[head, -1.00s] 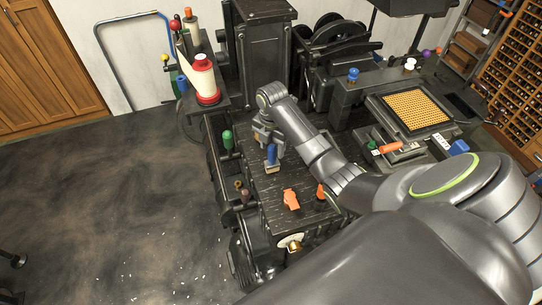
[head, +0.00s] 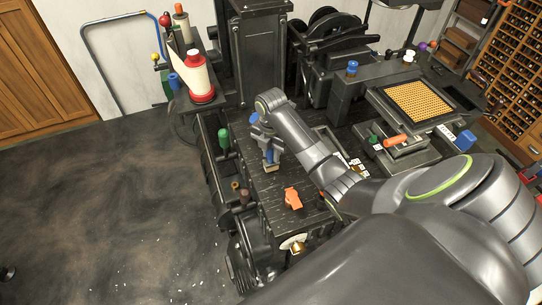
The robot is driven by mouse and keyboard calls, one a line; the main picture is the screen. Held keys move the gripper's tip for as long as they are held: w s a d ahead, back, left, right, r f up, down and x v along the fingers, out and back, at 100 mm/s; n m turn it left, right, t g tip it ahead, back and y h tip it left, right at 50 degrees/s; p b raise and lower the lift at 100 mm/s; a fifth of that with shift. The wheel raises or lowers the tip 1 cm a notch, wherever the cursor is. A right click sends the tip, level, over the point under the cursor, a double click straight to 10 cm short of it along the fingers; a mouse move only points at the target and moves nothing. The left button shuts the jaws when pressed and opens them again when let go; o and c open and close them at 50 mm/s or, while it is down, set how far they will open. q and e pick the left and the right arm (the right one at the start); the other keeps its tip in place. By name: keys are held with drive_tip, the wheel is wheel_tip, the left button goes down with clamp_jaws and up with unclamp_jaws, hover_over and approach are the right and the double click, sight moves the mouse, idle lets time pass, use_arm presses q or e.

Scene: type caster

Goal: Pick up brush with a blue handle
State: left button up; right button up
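The brush with a blue handle (head: 271,156) is near the far left part of the dark worktop (head: 258,195), with its pale bristle end down. My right gripper (head: 266,142) points down at the brush from above, around or right against the upper handle. Its fingers are small and partly hidden by my wrist, so I cannot tell whether they are shut on the handle. A small blue patch shows on the far left side of the gripper; I cannot tell whether it is part of the handle. My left gripper is not in view.
An orange object (head: 293,198) lies nearer on the worktop. A green handle (head: 223,140) sticks up at its left edge. A red-and-white spool (head: 201,85) stands behind on the left.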

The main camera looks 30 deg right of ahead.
drive_tip(key=shift+c, duration=1)
drive_tip(key=shift+r, duration=0.1)
